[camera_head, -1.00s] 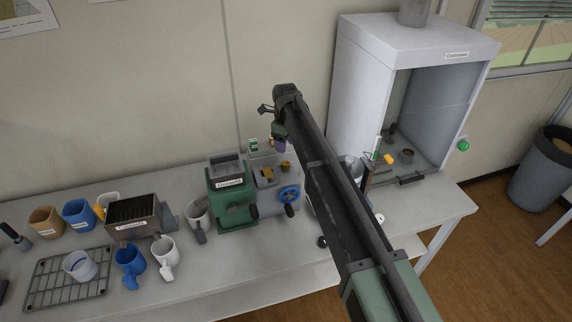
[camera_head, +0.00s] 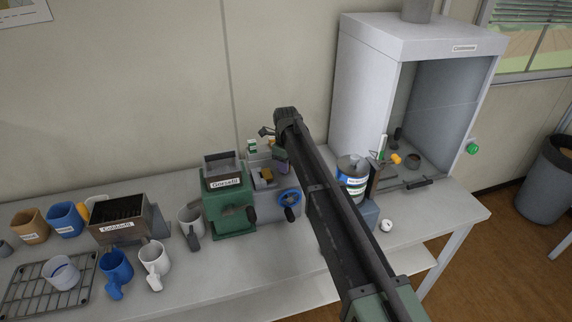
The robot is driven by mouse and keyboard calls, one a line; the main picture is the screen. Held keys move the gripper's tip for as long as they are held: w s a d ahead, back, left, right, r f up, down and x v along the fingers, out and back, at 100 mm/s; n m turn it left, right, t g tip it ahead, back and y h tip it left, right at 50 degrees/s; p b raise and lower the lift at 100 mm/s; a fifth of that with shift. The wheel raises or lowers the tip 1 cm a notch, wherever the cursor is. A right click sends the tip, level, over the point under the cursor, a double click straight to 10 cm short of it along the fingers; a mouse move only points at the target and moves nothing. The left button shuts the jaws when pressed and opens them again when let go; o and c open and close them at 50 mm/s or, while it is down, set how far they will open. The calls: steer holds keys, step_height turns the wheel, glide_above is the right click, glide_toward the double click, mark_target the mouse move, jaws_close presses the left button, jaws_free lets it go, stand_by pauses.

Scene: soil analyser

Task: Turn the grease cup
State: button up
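My gripper (camera_head: 280,160) is over the back right of the grey machine, close to the brass part. My dark arm hides much of it, and its fingers are too small to tell open from shut. I cannot tell whether it touches anything.
A labelled tin (camera_head: 352,177) stands right of my arm, before a grey fume cabinet (camera_head: 415,105). Several mugs, a grey box (camera_head: 122,220) and a wire rack (camera_head: 30,293) are at the left. The front middle of the bench is clear.

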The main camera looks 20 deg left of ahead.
steer(key=shift+c, duration=0.8)
